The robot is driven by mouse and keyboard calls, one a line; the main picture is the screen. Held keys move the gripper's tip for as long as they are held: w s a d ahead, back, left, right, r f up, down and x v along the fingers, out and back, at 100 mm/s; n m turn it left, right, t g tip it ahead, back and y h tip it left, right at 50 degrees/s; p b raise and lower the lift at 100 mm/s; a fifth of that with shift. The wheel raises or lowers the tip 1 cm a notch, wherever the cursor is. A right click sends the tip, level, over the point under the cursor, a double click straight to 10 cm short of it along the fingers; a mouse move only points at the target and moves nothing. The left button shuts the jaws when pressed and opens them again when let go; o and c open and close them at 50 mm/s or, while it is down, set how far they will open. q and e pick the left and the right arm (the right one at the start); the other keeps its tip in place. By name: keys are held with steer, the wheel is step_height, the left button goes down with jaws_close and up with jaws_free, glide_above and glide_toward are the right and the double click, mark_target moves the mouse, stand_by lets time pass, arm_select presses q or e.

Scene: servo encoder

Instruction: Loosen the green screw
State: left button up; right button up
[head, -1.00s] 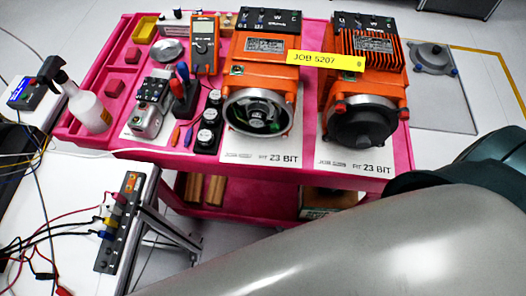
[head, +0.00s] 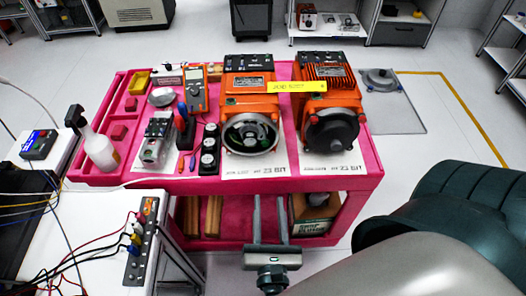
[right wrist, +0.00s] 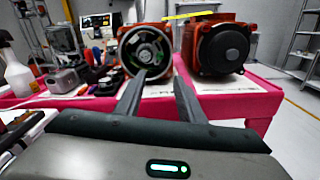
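The left orange motor (head: 240,88) stands on the pink cart with its round end open. The green part (head: 251,135) inside the opening is small, and I cannot make out a screw head on it. The open motor also shows in the right wrist view (right wrist: 146,50). My right gripper (head: 269,200) is in front of the cart, below its top edge, in the head view. In the right wrist view its two fingers (right wrist: 158,85) are apart, with nothing between them, pointing toward the open motor and short of it. My left gripper is not in view.
A second orange motor (head: 328,85) with a black end cap stands to the right. A multimeter (head: 195,90), red and blue handled screwdrivers, black cylinders (head: 209,145) and a spray bottle (head: 100,148) share the pink cart (head: 215,186). A socket strip (head: 140,240) lies at front left.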

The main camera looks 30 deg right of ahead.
mark_target(265, 145)
steer(key=shift+w, duration=0.1)
stand_by(0.3)
steer(key=p+x, duration=0.3)
steer(key=x, duration=1.2)
steer(key=shift+w+d, duration=0.1)
steer(key=shift+w, duration=0.25)
steer(key=shift+x, duration=0.8)
jaws_close()
